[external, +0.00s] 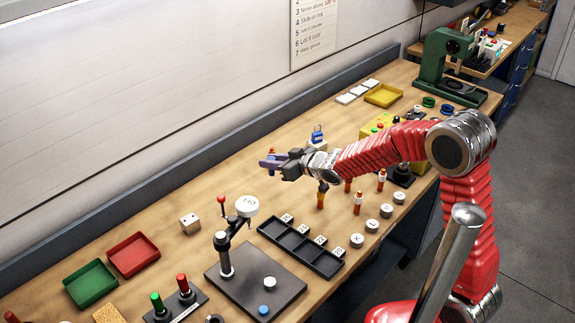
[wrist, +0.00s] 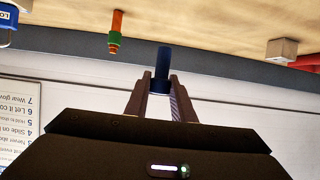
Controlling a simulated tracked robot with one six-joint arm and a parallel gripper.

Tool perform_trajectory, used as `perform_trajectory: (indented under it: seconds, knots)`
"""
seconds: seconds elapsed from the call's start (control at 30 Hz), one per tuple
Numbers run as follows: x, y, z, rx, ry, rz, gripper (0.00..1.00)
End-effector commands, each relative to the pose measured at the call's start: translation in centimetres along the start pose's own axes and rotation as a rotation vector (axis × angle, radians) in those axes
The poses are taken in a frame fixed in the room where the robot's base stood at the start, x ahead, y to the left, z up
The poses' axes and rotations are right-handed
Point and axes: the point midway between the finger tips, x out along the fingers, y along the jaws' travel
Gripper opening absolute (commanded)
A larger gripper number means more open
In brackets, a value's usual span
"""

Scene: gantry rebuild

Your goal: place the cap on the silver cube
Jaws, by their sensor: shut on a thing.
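My gripper (external: 270,163) is above the back part of the bench, right of the cube in the external view. Its jaws (wrist: 157,92) are shut on a dark blue cylinder (wrist: 162,68), which sticks out past the fingertips in the wrist view. I cannot tell for sure that this cylinder is the cap. A pale silvery cube (external: 190,223) with small dark spots sits on the bench, apart from the gripper. It also shows in the wrist view (wrist: 283,49), at the upper right.
Red (external: 133,254) and green (external: 91,283) trays lie left of the cube. A black stand (external: 256,280) with an upright post is in front of it. A dark compartment tray (external: 300,246), orange-handled tools and a blue padlock (external: 317,138) are to the right. Bench around the cube is clear.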

Motion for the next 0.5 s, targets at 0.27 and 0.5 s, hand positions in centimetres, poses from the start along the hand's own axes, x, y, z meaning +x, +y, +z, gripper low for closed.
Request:
perform_trajectory:
  seconds: [0.27, 0.5]
  knots:
    - [2.7, -3.2, -0.8, -0.036, 0.002, -0.086, 0.01]
    - [4.7, -6.3, -2.5, -0.077, 0.002, -0.18, 0.01]
